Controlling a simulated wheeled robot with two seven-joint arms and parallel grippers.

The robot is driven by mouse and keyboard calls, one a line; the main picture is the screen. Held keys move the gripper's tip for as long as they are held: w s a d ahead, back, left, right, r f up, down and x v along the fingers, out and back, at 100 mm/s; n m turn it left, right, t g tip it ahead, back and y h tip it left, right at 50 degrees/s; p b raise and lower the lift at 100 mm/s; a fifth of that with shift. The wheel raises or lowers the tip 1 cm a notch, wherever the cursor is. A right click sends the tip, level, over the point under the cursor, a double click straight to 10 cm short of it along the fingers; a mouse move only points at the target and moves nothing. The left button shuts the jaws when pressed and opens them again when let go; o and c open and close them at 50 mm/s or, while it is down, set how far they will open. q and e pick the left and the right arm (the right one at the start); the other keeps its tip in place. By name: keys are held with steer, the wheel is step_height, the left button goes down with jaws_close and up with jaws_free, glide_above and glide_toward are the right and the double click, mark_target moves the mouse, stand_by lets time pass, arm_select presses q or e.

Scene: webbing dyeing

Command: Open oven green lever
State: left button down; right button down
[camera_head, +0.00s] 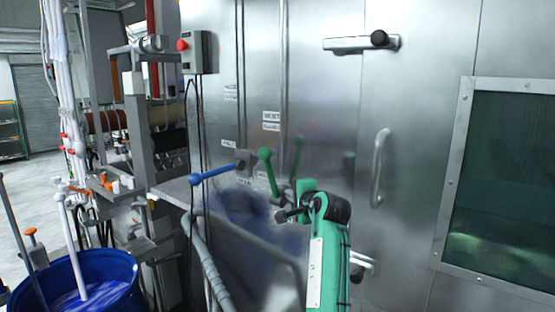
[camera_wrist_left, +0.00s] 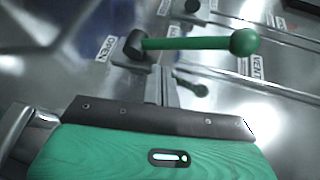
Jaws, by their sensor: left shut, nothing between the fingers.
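The green lever (camera_head: 270,174) sticks out from the steel oven front, with its ball end up in the head view. In the left wrist view the lever (camera_wrist_left: 190,43) runs across the top, from a dark pivot beside an "OPEN" label to its ball at right. My left gripper (camera_head: 280,216) is just below the lever in the head view. Its shut fingers (camera_wrist_left: 160,82) point toward the lever in the wrist view and hold nothing. The lever is not between them; I cannot tell whether they touch it. My right gripper is not in view.
A blue lever (camera_head: 215,172) is left of the green one. A bent grey rail (camera_head: 207,250) runs below. The oven door has a vertical handle (camera_head: 379,168), a top latch (camera_head: 350,44) and a window (camera_head: 510,185). A blue bucket (camera_head: 125,275) stands at lower left.

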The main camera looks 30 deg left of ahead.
arm_select(q)
step_height(320, 180, up, 10)
steer(key=w+d+m+y, duration=0.1)
steer(key=w+d, duration=0.1)
steer(key=shift+w+m, duration=0.15)
steer(key=shift+m, duration=0.15)
steer(key=shift+a, duration=0.1)
steer(key=p, duration=0.5)
glide_above(271, 178)
steer(key=w+d, duration=0.3)
steer(key=w, duration=0.1)
steer(key=shift+s+d+f, duration=0.15)
steer(key=shift+f, duration=0.2)
steer(key=s+p, duration=0.1)
steer(key=s+a+p, duration=0.1)
steer(key=s, duration=0.1)
steer(key=shift+s+a+r, duration=0.1)
steer(key=shift+s+r, duration=0.05)
steer(key=shift+s, duration=0.1)
